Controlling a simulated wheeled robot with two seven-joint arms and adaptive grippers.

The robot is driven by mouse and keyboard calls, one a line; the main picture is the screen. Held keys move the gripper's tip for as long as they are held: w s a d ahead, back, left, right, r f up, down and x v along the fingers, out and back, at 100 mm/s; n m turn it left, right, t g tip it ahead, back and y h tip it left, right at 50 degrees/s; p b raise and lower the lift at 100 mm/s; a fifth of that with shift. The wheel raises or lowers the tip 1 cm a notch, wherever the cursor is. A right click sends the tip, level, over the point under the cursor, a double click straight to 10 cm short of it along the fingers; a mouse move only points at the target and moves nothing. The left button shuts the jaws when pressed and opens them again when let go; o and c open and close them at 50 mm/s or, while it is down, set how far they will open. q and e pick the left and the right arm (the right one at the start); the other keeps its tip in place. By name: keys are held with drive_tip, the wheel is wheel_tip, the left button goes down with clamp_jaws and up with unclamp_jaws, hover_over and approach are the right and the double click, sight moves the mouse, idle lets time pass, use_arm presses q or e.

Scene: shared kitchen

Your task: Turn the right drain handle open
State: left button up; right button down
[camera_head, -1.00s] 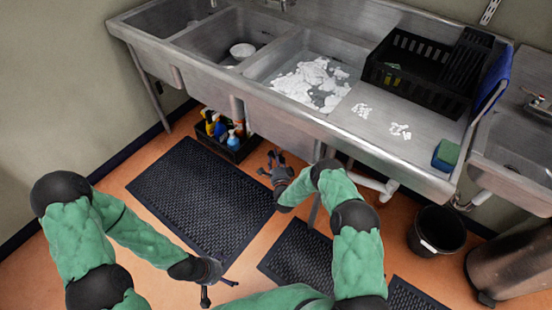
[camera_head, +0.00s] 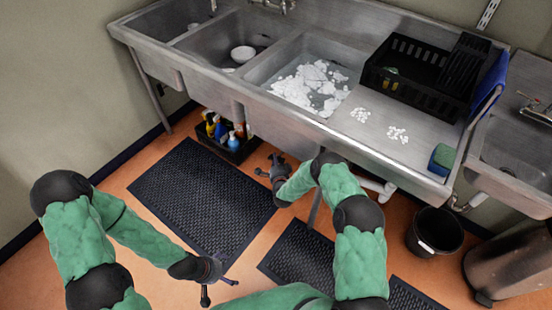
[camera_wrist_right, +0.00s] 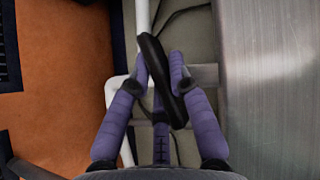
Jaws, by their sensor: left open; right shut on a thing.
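A dark, elongated drain handle (camera_wrist_right: 152,52) shows in the right wrist view, slanting between the purple fingers of my right gripper (camera_wrist_right: 159,72). The gripper is shut on it. In the head view my right gripper (camera_head: 271,166) is under the front edge of the sink. The handle cannot be made out there. My left gripper (camera_head: 217,286) is open and empty, low over the floor near the black mat. The right basin (camera_head: 285,72) holds water with white foam.
White pipes (camera_head: 378,186) run under the sink. A black crate of bottles (camera_head: 232,150) stands on the floor left of my right gripper. A black bucket (camera_head: 435,232) stands at the right. Black mats (camera_head: 200,200) cover the floor.

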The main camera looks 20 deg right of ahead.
drive_tip(key=n+g+p, duration=0.1)
drive_tip(key=g, duration=0.1)
drive_tip(key=n+g+h+p, duration=0.1)
drive_tip(key=g, duration=0.1)
drive_tip(key=shift+r+n, duration=0.15)
drive_tip(key=shift+n, duration=0.25)
drive_tip(key=shift+s+n+g+h+p, duration=0.1)
drive_tip(key=shift+n+g+h+p, duration=0.75)
drive_tip(key=shift+g, duration=0.55)
drive_tip(key=shift+d+n, duration=0.1)
drive_tip(key=shift+n, duration=0.15)
drive_tip(key=c, duration=1.1)
unclamp_jaws()
drive_tip(key=shift+c, duration=0.2)
drive_tip(key=v, duration=1.2)
